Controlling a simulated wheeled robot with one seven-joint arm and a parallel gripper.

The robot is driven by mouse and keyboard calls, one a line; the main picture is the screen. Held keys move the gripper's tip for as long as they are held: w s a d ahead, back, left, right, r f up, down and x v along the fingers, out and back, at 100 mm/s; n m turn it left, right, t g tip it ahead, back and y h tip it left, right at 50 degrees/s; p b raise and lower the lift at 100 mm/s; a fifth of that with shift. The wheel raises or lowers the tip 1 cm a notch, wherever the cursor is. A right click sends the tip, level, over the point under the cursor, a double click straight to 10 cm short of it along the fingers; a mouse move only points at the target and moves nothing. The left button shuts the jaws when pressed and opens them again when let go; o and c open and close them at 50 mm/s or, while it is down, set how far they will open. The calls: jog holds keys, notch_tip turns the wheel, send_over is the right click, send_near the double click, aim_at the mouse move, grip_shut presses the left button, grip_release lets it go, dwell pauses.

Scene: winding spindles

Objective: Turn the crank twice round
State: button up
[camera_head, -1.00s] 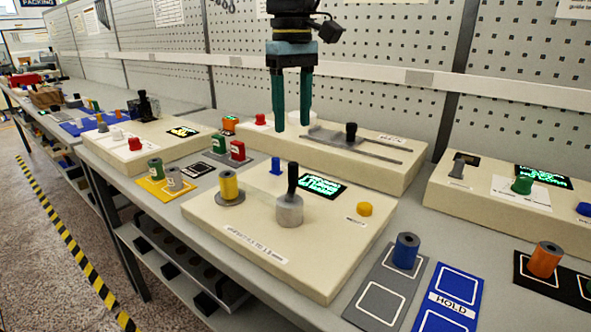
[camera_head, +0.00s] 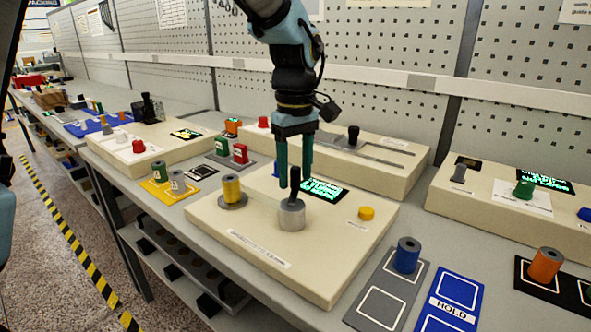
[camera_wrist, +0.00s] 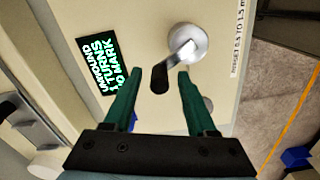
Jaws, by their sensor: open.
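The crank is a grey round hub (camera_head: 292,216) with an upright black handle (camera_head: 294,186), on the cream panel (camera_head: 340,258) in front. In the wrist view the black handle (camera_wrist: 160,79) and the pale metal hub (camera_wrist: 188,44) lie just beyond the fingertips. My gripper (camera_head: 295,180) is open, with its green fingers pointing down around or just behind the handle; whether they touch it I cannot tell. In the wrist view the fingers (camera_wrist: 159,72) stand apart with the handle between or just past their tips. A lit display (camera_wrist: 97,66) reads partly "turns to mark".
A yellow spool (camera_head: 231,188) stands left of the crank, and a yellow button (camera_head: 366,213) right of it. A slider panel (camera_head: 395,160) lies behind. A blue spool (camera_head: 406,255) stands on a grey mat at the right.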

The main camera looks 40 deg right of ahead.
jog(key=shift+c, duration=0.4)
grip_shut()
